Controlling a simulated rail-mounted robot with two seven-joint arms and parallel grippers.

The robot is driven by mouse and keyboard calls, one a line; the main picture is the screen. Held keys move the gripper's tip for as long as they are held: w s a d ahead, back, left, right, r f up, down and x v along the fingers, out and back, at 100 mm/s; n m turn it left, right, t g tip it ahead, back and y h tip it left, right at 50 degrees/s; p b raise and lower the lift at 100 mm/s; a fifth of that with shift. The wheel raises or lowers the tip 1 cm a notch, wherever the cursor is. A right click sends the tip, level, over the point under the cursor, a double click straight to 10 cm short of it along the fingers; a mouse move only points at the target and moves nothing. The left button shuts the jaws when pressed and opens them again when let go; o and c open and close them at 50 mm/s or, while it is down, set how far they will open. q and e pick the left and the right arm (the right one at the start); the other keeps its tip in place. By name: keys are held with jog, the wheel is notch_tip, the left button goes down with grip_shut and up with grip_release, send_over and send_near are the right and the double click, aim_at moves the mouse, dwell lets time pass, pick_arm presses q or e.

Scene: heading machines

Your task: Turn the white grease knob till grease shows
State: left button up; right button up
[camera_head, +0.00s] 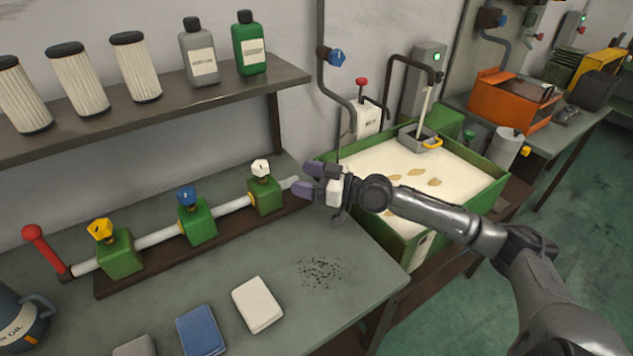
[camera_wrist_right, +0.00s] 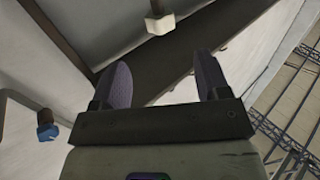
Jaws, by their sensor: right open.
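The white grease knob (camera_head: 261,168) stands on a short dark stem on the rightmost green valve block (camera_head: 264,196) of the pipe row. My right gripper (camera_head: 304,180) is just right of the knob, beside the pipe's right end, with its purple fingers pointing left. It is open and does not touch the knob. In the right wrist view, the open fingers (camera_wrist_right: 163,62) have nothing between them. What looks like the white knob (camera_wrist_right: 160,22) shows beyond them, at the top and upside down. My left gripper is out of view.
The blue knob (camera_head: 186,195) and yellow knob (camera_head: 101,230) top the other blocks, with a red lever (camera_head: 34,234) at the left end. A shelf (camera_head: 150,108) hangs above. A green-sided tank (camera_head: 405,250) stands right. Dark specks (camera_head: 320,270) mark the bench.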

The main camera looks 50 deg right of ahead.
jog(key=shift+b+v, duration=0.4)
jog(key=shift+v, duration=0.85)
